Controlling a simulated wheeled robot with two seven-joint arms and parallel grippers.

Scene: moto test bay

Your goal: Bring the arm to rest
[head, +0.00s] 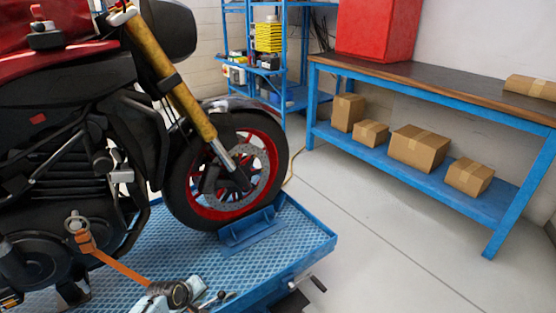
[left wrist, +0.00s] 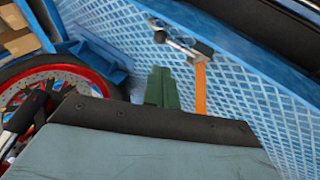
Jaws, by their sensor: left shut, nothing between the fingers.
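My left gripper (head: 172,296) is at the bottom edge of the head view, low over the blue lift platform (head: 318,241) and beside the orange strap (head: 122,270). Its narrow green fingers (left wrist: 162,88) show together in the left wrist view, shut and empty. The strap also shows in the left wrist view (left wrist: 200,92), just right of the fingers, by a metal part with a black end (left wrist: 203,47). Whether the gripper touches the strap I cannot tell. Most of my left arm is out of the head view. My right gripper is not in view.
A motorcycle (head: 70,115) stands on the platform, its red-rimmed front wheel (head: 268,179) at a blue chock (head: 247,230). A workbench (head: 425,80) with several cardboard boxes (head: 418,148) on its lower shelf is at right. The floor (head: 370,225) between is clear.

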